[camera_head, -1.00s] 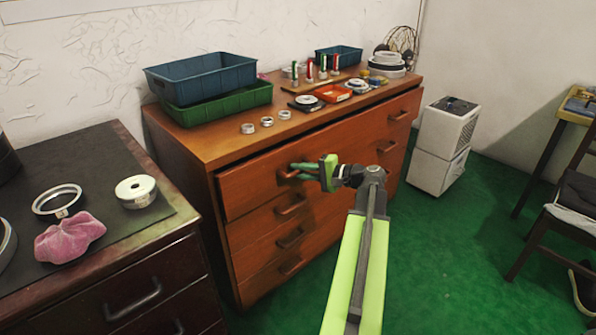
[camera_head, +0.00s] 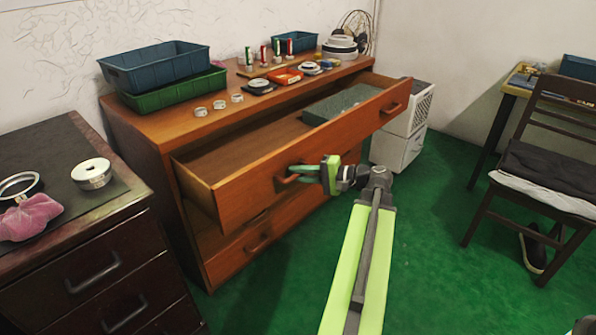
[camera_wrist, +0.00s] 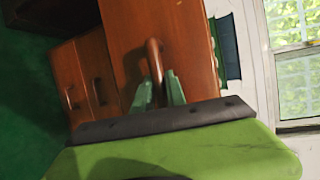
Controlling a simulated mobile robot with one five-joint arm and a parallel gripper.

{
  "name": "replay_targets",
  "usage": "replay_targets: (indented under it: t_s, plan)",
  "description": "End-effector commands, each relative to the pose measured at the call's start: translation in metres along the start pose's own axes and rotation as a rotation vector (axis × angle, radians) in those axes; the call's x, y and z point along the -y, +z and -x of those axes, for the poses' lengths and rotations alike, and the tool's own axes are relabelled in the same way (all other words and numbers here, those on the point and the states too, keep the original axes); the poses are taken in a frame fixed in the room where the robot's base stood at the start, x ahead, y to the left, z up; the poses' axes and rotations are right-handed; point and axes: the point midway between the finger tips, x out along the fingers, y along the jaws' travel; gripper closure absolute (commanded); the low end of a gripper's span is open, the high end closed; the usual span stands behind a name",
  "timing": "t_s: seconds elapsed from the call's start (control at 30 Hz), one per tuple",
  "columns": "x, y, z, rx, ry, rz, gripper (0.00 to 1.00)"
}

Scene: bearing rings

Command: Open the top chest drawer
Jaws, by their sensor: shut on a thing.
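The wooden chest (camera_head: 135,152) stands against the wall. Its top drawer (camera_head: 240,190) is pulled well out, and its inside shows. A grey-green flat item (camera_head: 335,104) lies in the drawer's right part. My gripper (camera_head: 296,172) is shut on the left handle (camera_head: 284,179) of this drawer. In the wrist view the handle (camera_wrist: 154,62) runs down between the two green fingers (camera_wrist: 160,92) against the drawer front. The drawer's right handle (camera_head: 392,107) is free. Lower drawers show beneath, partly hidden by the open drawer.
Blue (camera_head: 155,68) and green (camera_head: 175,90) bins, rings (camera_head: 219,105) and small parts stand on the chest top. A dark cabinet (camera_head: 95,240) stands at left, a white unit (camera_head: 400,150) behind right, a chair (camera_head: 540,160) at right. Green floor (camera_head: 430,270) is clear between.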

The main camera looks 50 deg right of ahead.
Motion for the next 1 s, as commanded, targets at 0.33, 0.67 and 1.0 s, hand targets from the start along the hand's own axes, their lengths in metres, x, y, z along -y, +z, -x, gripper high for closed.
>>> replay_targets:
  t_s: [0.33,0.67,1.0]
  plan:
    - [-0.001,0.008,-0.003,0.021,0.004,0.000,0.81]
    - [-0.001,0.005,-0.001,0.015,0.002,0.000,0.62]
    - [0.002,0.003,0.035,0.009,0.002,-0.001,0.62]
